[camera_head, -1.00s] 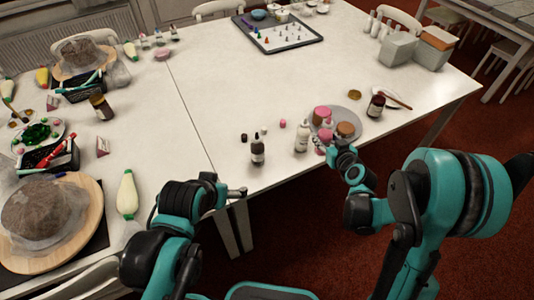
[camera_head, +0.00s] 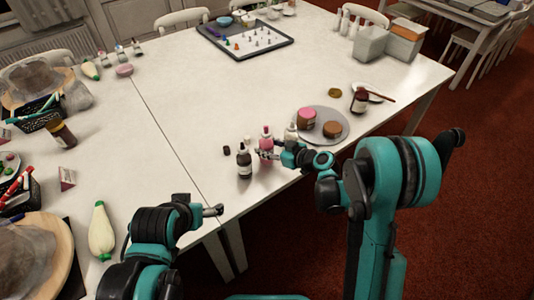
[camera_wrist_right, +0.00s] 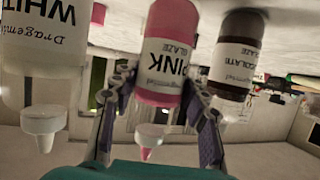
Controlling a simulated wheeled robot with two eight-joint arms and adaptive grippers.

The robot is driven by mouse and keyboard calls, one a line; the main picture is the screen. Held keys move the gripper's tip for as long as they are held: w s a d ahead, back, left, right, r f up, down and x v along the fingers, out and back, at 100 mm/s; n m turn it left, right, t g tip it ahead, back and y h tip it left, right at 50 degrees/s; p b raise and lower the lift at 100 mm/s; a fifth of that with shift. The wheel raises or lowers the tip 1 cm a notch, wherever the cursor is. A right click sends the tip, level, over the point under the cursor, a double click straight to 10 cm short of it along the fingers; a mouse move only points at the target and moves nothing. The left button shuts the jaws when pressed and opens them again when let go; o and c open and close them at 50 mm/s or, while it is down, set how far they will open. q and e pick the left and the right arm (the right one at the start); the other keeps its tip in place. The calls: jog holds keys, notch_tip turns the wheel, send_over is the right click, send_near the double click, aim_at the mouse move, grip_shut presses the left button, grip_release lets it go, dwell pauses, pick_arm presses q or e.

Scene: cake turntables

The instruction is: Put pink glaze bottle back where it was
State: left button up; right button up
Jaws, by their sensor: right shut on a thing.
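The pink glaze bottle (camera_head: 266,143) stands upright between the white glaze bottle (camera_head: 291,134) and the dark chocolate glaze bottle (camera_head: 244,162), near the table's front edge. My right gripper (camera_head: 271,154) is shut on it from the right side. In the right wrist view the pink bottle (camera_wrist_right: 162,65) appears upside down between my fingers, with the white bottle (camera_wrist_right: 35,60) at left and the chocolate bottle (camera_wrist_right: 237,62) at right. I cannot tell whether its base touches the table. My left gripper (camera_head: 213,210) is at the front edge, away from the bottles; its jaws are too small to read.
A grey turntable (camera_head: 344,119) with a pink cake (camera_head: 306,116) and a brown cake (camera_head: 331,129) stands right of the bottles. A dark cap (camera_head: 226,150) lies left of them. A dark jar (camera_head: 359,100) is farther right. The table's middle is clear.

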notch_tip(320, 180, down, 2)
jog(key=shift+b, duration=0.3)
jog(key=shift+c, duration=0.2)
jog(key=shift+r, duration=0.1)
jog(key=o, duration=0.8)
